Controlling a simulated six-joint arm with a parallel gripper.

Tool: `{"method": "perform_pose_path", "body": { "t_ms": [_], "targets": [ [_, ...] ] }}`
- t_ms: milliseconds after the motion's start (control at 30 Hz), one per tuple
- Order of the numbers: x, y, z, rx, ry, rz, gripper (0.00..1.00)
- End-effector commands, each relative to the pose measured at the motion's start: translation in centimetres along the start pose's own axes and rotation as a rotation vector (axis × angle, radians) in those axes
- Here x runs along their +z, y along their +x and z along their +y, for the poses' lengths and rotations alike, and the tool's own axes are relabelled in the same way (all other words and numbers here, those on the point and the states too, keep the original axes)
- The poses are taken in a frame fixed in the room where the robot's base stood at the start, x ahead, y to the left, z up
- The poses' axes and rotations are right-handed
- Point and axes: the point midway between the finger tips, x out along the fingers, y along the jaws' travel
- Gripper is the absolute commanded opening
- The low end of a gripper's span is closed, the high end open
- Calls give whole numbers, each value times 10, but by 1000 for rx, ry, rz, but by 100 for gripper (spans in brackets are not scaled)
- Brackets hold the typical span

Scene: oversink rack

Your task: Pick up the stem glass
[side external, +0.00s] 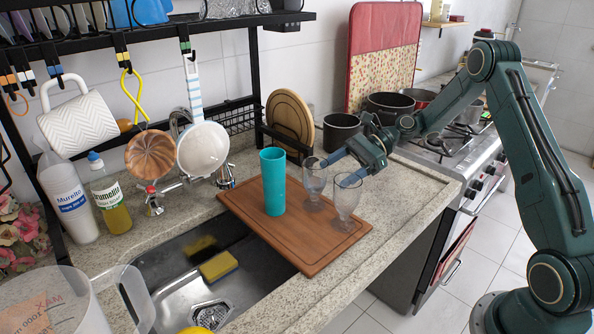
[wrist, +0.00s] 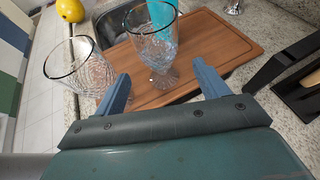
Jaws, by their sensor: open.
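Two clear stem glasses stand upright on the brown cutting board (side external: 239,197). The left glass (side external: 314,184) in the side view appears in the middle of the wrist view (wrist: 154,46), ahead of the gap between my fingers. The other glass (side external: 345,203) is nearer the side camera and shows at the left in the wrist view (wrist: 80,68), outside my left finger. My gripper (side external: 331,173) is open and empty, its blue fingers low beside the glasses; it also shows in the wrist view (wrist: 163,86). Whether a finger touches the outer glass I cannot tell.
A teal cup (side external: 273,182) stands on the board just beyond the middle glass. The sink (side external: 177,282) with a yellow sponge (side external: 218,265) lies left of the board. Dark pots (side external: 341,132) and a round wooden board (side external: 289,119) stand behind. Counter right of the board is clear.

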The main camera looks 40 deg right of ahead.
Motion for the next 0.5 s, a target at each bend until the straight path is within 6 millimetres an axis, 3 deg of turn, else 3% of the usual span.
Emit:
{"method": "perform_pose_path", "body": {
  "t_ms": [300, 500],
  "targets": [
    [-5, 0, 1, 5, 51, -34, 73],
    [-4, 10, 1, 6, 51, -34, 73]
  ]
}}
